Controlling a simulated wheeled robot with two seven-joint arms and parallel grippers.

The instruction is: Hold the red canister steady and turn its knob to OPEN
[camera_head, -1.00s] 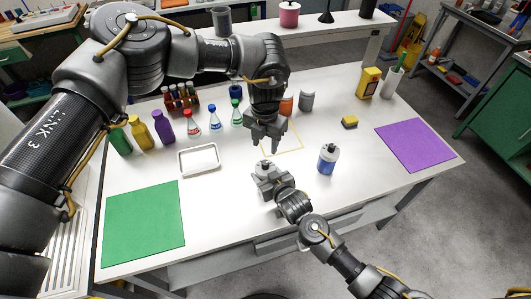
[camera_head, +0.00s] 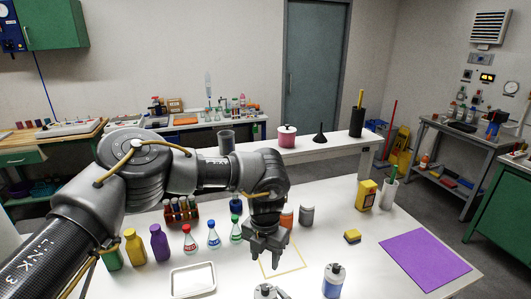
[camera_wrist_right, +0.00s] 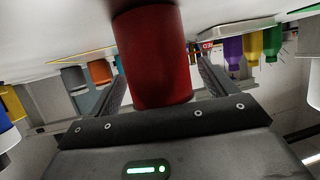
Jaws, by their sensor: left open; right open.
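The red canister (camera_wrist_right: 155,55) fills the middle of the right wrist view, its body between the two fingers of my right gripper (camera_wrist_right: 160,78). Those fingers are open, one on each side of it; contact cannot be told. In the head view a pale capped top (camera_head: 265,291) shows at the bottom edge, probably this canister's; its body is cut off and the knob's setting is unreadable. My left gripper (camera_head: 267,262) points down above the table, just behind and above that top. It is open and empty, apart from the canister.
A blue-and-white container (camera_head: 333,281) stands right of the canister top. A white tray (camera_head: 193,280) lies to the left. Bottles, including a purple one (camera_head: 159,243), and a red tube rack (camera_head: 181,211) stand behind. A purple mat (camera_head: 425,259) lies right, with clear table before it.

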